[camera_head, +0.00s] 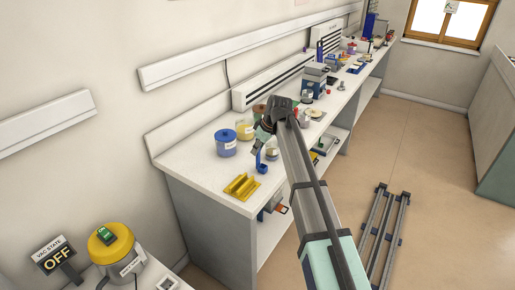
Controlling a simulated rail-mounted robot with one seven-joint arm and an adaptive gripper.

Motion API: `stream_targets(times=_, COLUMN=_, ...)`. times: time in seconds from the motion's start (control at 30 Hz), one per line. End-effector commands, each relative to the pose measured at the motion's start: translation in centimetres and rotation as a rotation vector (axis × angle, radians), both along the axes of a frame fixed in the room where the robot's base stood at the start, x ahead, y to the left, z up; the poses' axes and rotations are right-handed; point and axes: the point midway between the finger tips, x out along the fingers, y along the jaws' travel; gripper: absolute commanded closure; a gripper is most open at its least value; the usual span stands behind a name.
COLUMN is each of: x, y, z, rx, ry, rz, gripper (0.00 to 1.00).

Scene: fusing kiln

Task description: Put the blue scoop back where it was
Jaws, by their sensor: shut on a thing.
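The blue scoop (262,167) shows just below my gripper (259,144), over the front part of the white bench. Its handle points up to the fingertips and its wider end is lowest. My gripper is shut on the scoop's handle; the fingers are small in this view and the grip itself is partly hidden. I cannot tell whether the scoop's lower end touches the bench top or hangs a little above it.
A yellow grooved holder (241,187) lies on the bench's near end, left of the scoop. A yellow-topped vacuum (112,244) stands at lower left.

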Motion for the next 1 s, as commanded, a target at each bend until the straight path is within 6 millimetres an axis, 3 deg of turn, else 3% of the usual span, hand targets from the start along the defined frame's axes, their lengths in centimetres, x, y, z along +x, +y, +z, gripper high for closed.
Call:
stream_targets(times=0.03, x=0.0, y=0.0, z=-0.2, rx=0.0, ry=0.0, rz=0.0, gripper=0.77)
stream_targets(times=0.1, x=0.0, y=0.0, z=-0.1, rx=0.0, ry=0.0, rz=0.0, gripper=0.55)
stream_targets(times=0.57, x=-0.1, y=-0.2, z=0.8, rx=0.0, ry=-0.002, rz=-0.001, gripper=0.55)
stream_targets(times=1.0, x=-1.4, y=-2.9, z=7.8, rx=0.0, ry=-0.002, rz=-0.001, gripper=0.55)
